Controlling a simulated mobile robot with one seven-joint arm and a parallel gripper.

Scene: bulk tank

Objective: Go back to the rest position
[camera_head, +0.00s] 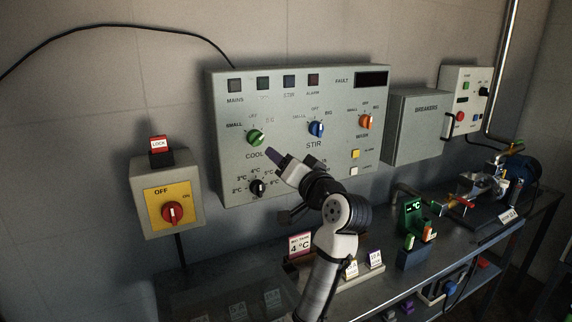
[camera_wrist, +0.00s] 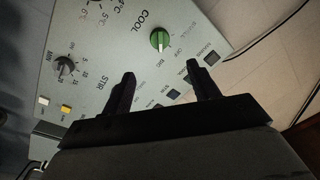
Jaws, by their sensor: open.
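My gripper (camera_head: 272,153) is at the end of my raised arm, in front of the grey control panel (camera_head: 235,185) near the COOL label. In the wrist view its two dark fingers (camera_wrist: 162,85) stand apart with nothing between them. The green COOL knob (camera_wrist: 160,40) shows beyond the fingertips in the wrist view. In the head view the green knob (camera_head: 254,138) is just up and left of my gripper, with a visible gap in the picture. My forearm and wrist hide part of the panel's lower edge.
A breakers box (camera_head: 415,125) is at right.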

